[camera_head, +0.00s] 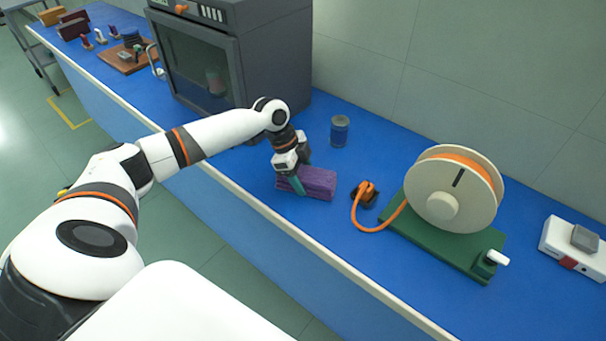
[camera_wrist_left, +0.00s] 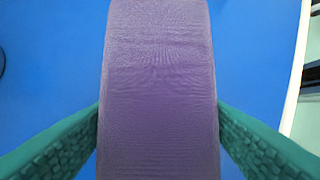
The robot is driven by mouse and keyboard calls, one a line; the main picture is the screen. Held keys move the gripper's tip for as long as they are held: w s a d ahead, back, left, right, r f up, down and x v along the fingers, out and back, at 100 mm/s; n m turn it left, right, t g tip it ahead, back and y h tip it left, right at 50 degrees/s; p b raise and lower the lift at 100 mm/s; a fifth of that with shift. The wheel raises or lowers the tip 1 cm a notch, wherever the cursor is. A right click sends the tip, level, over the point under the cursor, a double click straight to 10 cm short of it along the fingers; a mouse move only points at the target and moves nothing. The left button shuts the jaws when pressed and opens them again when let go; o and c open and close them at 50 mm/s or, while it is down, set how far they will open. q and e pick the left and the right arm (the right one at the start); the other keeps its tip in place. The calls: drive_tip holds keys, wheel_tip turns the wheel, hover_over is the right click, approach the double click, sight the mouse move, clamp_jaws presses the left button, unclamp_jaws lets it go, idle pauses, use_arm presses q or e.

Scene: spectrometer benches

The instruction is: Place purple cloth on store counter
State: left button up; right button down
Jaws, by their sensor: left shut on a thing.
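The purple cloth (camera_head: 318,183) is a folded block at the blue counter (camera_head: 378,155), between the counter's front edge and a small jar. My left gripper (camera_head: 291,185) is shut on the cloth near its left end. In the left wrist view the cloth (camera_wrist_left: 160,90) fills the middle, with a green textured finger (camera_wrist_left: 160,135) pressed on each side. Blue surface shows around it. I cannot tell whether the cloth touches the counter or is just above it. My right gripper is not in view.
A jar (camera_head: 340,131) stands behind the cloth. A cable reel (camera_head: 455,190) on a green base, with an orange cable and plug (camera_head: 366,192), is to the right. A white device (camera_head: 575,250) is farther right. A dark oven (camera_head: 200,70) stands left. The counter's pale front edge (camera_head: 300,235) is near.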

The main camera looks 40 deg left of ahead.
use_arm(q)
drive_tip(key=shift+f, duration=0.1)
drive_tip(key=o, duration=0.8)
drive_tip(key=shift+o, duration=1.2)
drive_tip(key=b+v, duration=0.1)
drive_tip(key=v, duration=1.1)
drive_tip(key=shift+b, duration=0.35)
